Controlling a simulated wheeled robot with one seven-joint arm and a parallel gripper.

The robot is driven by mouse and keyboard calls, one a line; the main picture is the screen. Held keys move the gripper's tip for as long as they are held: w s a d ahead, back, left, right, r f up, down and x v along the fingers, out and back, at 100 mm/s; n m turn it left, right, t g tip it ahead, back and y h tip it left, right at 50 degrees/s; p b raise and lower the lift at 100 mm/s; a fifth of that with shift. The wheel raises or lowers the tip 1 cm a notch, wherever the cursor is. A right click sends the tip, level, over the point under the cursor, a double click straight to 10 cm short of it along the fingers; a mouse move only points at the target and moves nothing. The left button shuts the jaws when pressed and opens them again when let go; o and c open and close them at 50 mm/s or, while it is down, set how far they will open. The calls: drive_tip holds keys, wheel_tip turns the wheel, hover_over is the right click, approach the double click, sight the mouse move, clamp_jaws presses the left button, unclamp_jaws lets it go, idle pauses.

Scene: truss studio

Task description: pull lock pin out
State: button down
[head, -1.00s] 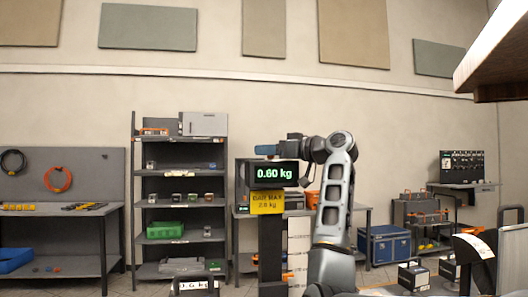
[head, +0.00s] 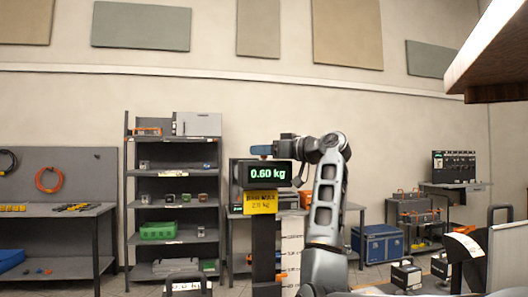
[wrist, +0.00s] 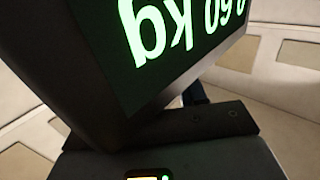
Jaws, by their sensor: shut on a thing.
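A dark box (head: 266,173) with a green "0.60 kg" display stands on a dark post, with a yellow label (head: 260,202) under it. In the wrist view the same display box (wrist: 150,55) is very close and its digits are upside down. My arm reaches from the right to the top edge of the box, where a blue-grey end piece (head: 262,150) shows. In the wrist view a dark bar with small holes (wrist: 205,124) lies across my gripper (wrist: 200,150). The fingertips are hidden. I cannot make out the lock pin or what lies between the jaws.
A shelf rack (head: 176,200) stands left of the post, with a green crate (head: 158,231) on it. A blue case (head: 378,244) stands to the right. A brown overhanging edge (head: 495,55) fills the upper right. A workbench (head: 55,212) stands at the far left.

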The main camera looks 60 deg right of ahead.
drive_tip(key=shift+r+p, duration=0.65)
drive_tip(key=shift+r, duration=1.15)
drive_tip(key=c, duration=0.7)
unclamp_jaws()
drive_tip(key=shift+s+f, duration=0.15)
drive_tip(key=shift+s, duration=0.4)
drive_tip(key=s, duration=0.2)
drive_tip(key=s+b, duration=0.1)
drive_tip(key=s, duration=0.1)
drive_tip(key=s+b, duration=0.1)
drive_tip(key=s, duration=0.1)
drive_tip(key=shift+s+a, duration=0.3)
drive_tip(key=shift+s, duration=0.05)
drive_tip(key=shift+s, duration=0.1)
